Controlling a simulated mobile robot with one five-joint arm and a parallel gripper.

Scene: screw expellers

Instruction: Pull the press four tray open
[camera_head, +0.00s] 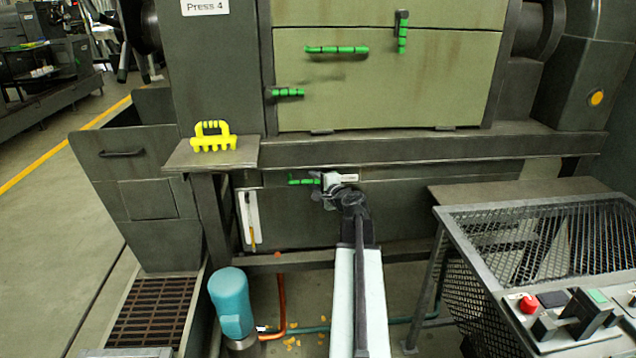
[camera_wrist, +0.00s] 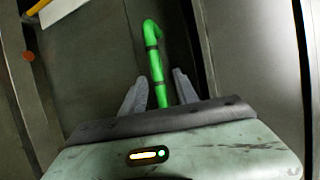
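The press labelled Press 4 (camera_head: 205,6) stands ahead. Below its green doors, a long dark tray front (camera_head: 300,225) sits under the frame beam and looks flush with it. A green bar handle (camera_head: 301,182) shows on its upper part, partly hidden by my gripper. My gripper (camera_head: 328,186) is at the handle's right part. In the wrist view, the green handle (camera_wrist: 152,40) runs between my two fingers (camera_wrist: 160,82). The fingers are apart, with small gaps beside the handle, so the gripper is open around it.
A yellow handled tool (camera_head: 212,138) lies on a small shelf at left. A mesh-topped bench with controls (camera_head: 545,235) stands close at right. Green door handles (camera_head: 336,50) are above.

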